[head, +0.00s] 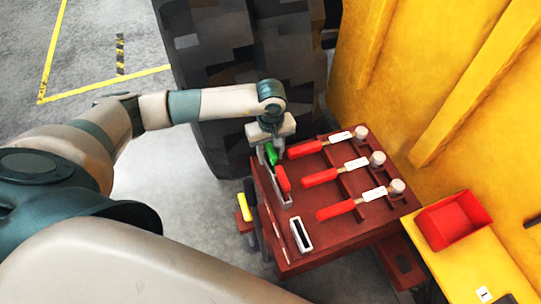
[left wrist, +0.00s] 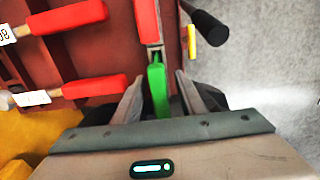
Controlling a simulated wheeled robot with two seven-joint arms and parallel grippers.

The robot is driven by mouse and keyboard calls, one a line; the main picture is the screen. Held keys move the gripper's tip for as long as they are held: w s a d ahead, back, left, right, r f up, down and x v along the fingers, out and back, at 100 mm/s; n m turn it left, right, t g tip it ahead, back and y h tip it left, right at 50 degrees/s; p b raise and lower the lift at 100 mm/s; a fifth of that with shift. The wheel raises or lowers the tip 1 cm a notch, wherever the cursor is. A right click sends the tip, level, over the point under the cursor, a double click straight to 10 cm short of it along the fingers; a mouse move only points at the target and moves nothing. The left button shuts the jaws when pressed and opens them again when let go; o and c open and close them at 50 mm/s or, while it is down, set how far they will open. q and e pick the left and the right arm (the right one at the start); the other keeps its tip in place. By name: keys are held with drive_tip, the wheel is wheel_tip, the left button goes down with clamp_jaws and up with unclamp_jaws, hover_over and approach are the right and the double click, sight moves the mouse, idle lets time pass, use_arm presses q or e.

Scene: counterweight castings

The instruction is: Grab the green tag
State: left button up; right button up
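The green tag (head: 271,156) stands at the left edge of a dark red bench, under my left gripper (head: 273,148). In the left wrist view the green tag (left wrist: 158,92) lies between the two fingers of my left gripper (left wrist: 159,95). The fingers are spread, with a visible gap on each side of the tag. The tag's lower part is hidden by the gripper body in that view. A red tag (head: 283,178) sits beside the green one in a grey holder (head: 280,198), and it also shows in the left wrist view (left wrist: 147,22). My right gripper is not in view.
Three red-handled pieces (head: 320,178) with white labels lie on the dark red bench (head: 345,234). A slotted white block (head: 301,234) is near its front. A red bin (head: 454,220) stands on a yellow surface at right. A large dark tyre (head: 225,110) stands behind.

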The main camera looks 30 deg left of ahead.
use_arm(q)
clamp_jaws()
drive_tip(key=shift+r, duration=0.1)
drive_tip(key=shift+w+r+b, duration=0.1)
drive_tip(key=shift+r+b, duration=0.3)
drive_tip(key=shift+r, duration=0.2)
wheel_tip(320, 180, up, 7)
drive_tip(key=b, duration=0.2)
drive_tip(key=shift+r+b, duration=0.2)
drive_tip(key=shift+b, duration=0.15)
drive_tip(key=shift+r, duration=0.65)
